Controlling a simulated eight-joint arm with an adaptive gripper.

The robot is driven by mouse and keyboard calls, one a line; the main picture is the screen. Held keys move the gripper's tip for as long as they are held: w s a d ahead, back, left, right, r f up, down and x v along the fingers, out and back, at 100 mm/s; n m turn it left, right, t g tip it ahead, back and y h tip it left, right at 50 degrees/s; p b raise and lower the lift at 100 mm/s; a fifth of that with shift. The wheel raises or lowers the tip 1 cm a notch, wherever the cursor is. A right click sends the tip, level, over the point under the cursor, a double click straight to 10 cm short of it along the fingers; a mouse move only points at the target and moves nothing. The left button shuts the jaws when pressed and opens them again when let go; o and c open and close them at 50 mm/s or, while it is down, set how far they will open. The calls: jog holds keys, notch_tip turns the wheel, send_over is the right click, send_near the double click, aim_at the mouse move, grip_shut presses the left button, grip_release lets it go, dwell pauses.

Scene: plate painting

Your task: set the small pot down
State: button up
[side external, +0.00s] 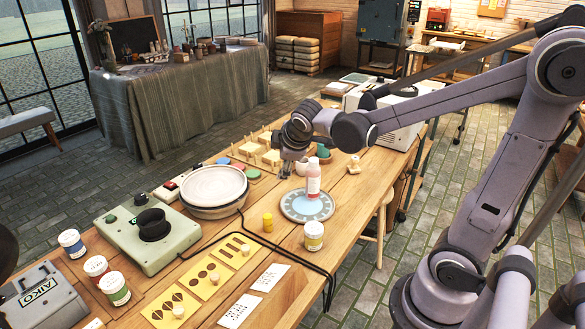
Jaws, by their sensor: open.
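My gripper (286,172) is open, pointing down above the wooden table near its far right part, left of the pink bottle. Its fingers are small and dark in this view. A small white pot (302,167) shows just right of the fingers, partly hidden behind the bottle; whether the fingers touch it is not clear.
A white-topped turntable (214,187) stands left of the plate. Wooden pegs (270,157) and coloured pieces lie behind. Yellow stencil cards (208,278), white cards (270,277) and a black cable (290,262) lie toward the front.

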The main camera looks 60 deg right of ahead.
jog(key=s+a+f+m+y, duration=0.1)
jog(key=s+a+m+y, duration=0.3)
jog(key=s+a+m, duration=0.3)
jog(key=s+a, duration=0.4)
jog(key=s, duration=0.2)
jog(key=shift+a+m+t+y, duration=0.3)
jog(key=shift+a, duration=0.1)
